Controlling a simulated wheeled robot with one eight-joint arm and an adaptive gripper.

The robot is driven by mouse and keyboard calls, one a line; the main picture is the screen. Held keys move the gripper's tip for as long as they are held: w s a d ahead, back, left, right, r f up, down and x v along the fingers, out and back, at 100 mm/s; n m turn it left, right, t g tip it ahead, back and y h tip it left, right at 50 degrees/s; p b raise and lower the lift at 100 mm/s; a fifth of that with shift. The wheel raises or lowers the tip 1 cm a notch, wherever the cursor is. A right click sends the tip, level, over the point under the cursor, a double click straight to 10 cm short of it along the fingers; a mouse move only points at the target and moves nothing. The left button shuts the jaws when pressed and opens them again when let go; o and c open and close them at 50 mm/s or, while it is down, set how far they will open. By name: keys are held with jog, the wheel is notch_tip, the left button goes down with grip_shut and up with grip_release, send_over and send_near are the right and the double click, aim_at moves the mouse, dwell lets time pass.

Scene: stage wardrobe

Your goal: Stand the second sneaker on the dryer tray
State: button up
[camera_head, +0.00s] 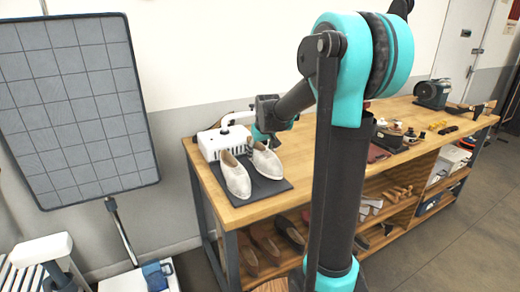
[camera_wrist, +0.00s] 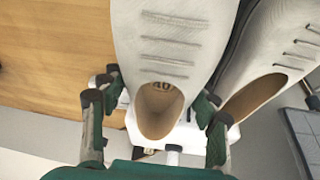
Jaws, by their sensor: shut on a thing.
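Two pale sneakers are at the left end of the workbench, by the white dryer (camera_head: 207,143). The first sneaker (camera_head: 235,180) stands on the dark dryer tray (camera_head: 262,190); it also shows at the right of the wrist view (camera_wrist: 268,75). The second sneaker (camera_head: 267,163) is beside it on the right, over the tray, toe toward the front. My gripper (camera_head: 262,136) is shut on its heel end. In the wrist view this sneaker (camera_wrist: 170,45) lies between the two fingers. Whether its sole touches the tray cannot be told.
The wooden bench (camera_head: 215,192) runs to the right, with small tools and a dark machine (camera_head: 433,93) on it. Brown shoes (camera_head: 290,232) stand on the shelf below. A gridded panel (camera_head: 75,105) stands to the left.

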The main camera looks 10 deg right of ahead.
jog(key=shift+f, duration=1.65)
jog(key=shift+f, duration=0.35)
dwell(0.3)
jog(key=o, duration=1.5)
jog(key=shift+o, duration=0.2)
